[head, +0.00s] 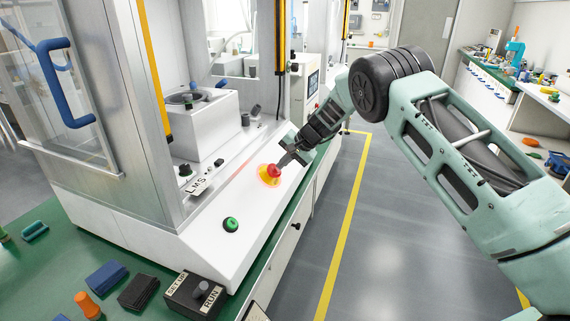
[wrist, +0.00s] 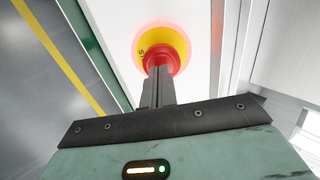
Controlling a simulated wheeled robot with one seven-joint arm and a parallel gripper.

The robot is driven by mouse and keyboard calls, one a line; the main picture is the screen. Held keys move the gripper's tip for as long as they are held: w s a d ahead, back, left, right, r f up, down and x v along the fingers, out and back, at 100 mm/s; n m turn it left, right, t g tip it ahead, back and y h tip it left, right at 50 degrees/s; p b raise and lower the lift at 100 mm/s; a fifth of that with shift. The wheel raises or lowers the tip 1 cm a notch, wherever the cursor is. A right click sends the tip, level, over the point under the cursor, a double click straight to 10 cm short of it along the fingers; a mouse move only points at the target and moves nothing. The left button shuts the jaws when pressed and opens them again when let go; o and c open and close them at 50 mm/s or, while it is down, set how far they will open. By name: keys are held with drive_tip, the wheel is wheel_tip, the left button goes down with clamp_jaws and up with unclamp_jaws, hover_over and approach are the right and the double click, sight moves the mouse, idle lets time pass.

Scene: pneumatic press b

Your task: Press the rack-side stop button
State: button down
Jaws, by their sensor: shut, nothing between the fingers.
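The red stop button (head: 273,170) sits on a yellow base on the white sloped front panel of the press (head: 222,202). A red-orange glow rings the base in both views. My gripper (head: 284,160) is shut and empty, coming in from the upper right with its fingertips at the button. In the wrist view, the shut fingers (wrist: 158,72) overlap the lower edge of the red button (wrist: 161,60); I cannot tell whether they touch it. The fingers hide part of the button. Whether it is pushed in cannot be told.
A green button (head: 231,224) is on the same panel, nearer the front. A SETUP/RUN switch box (head: 196,296) stands on the green bench. Blue and black blocks lie left of it. A yellow light-curtain post (head: 281,38) rises behind my gripper. The floor to the right is clear.

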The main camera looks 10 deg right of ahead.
drive_tip(key=b+v, duration=0.2)
drive_tip(key=v, duration=1)
drive_tip(key=shift+d+r, duration=0.2)
drive_tip(key=shift+r, duration=0.1)
drive_tip(key=s+a+r+n+g+h, duration=0.1)
drive_tip(key=s+a+r+n, duration=0.15)
drive_tip(key=s+a, duration=0.45)
drive_tip(key=s+a+r+n+g, duration=0.1)
drive_tip(key=s+a+n+g, duration=0.15)
drive_tip(key=s, duration=0.95)
drive_tip(key=s+a+r+n+g+h, duration=0.1)
drive_tip(key=s+a+r+n, duration=0.15)
drive_tip(key=s+a, duration=0.5)
drive_tip(key=s+d+f+n+h, duration=0.1)
drive_tip(key=s+d+n, duration=0.2)
drive_tip(key=s, duration=0.9)
drive_tip(key=s+d+f+n+h, duration=0.2)
drive_tip(key=s+n, duration=0.2)
drive_tip(key=s, duration=0.8)
drive_tip(key=shift+s+d+h, duration=0.15)
drive_tip(key=shift+d+h, duration=0.15)
drive_tip(key=shift+d, duration=0.1)
drive_tip(key=shift+f, duration=0.15)
